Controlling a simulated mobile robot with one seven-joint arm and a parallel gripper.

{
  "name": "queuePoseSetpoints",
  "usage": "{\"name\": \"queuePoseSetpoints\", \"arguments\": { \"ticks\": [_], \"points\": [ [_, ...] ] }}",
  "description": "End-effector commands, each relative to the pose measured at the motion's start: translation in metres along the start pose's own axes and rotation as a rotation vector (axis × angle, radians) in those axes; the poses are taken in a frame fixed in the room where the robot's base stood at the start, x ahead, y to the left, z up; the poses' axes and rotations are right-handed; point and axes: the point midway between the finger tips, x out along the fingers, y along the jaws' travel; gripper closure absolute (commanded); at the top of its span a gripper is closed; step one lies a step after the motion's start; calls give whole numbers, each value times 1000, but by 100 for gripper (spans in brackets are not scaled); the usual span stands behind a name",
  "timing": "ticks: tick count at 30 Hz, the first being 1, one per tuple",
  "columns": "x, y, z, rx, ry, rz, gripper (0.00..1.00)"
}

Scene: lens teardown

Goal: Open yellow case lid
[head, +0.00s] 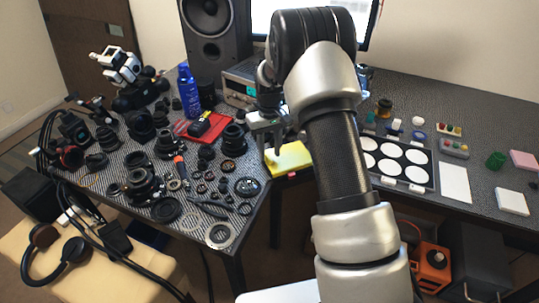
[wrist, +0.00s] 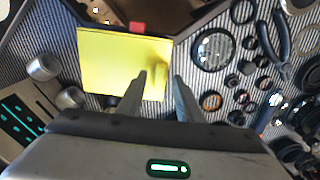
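The yellow case (head: 290,158) lies near the front edge of the table, left of my arm in the head view. In the wrist view the yellow case (wrist: 112,58) looks flat and closed, with a small red tab (wrist: 137,27) at its table-edge side. My gripper (wrist: 160,76) is open with nothing between its fingers. In the wrist view one finger overlaps the case and the other shows just past its right edge; I cannot tell whether either touches. In the head view my gripper (head: 273,142) is by the case's far left corner, and my arm hides part of the surroundings.
Lens parts, rings and tools crowd the table left of the case, including a dark round disc (head: 247,187). A red tray (head: 205,128) and a blue bottle (head: 188,90) stand farther back. A tray with white discs (head: 392,160) lies to the right.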

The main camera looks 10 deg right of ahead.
Motion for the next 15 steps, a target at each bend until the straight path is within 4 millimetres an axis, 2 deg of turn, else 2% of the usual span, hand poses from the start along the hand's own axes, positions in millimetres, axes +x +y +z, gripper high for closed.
{"name": "queuePoseSetpoints", "arguments": {
  "ticks": [4, 13, 14, 15],
  "points": [
    [12, 0, 0, 0, -1, 0, 67],
    [14, 0, 0, 0, 0, 0, 67],
    [14, 0, 0, 0, 0, 0, 69],
    [14, 0, 0, 0, 0, 0, 76]
  ]
}}
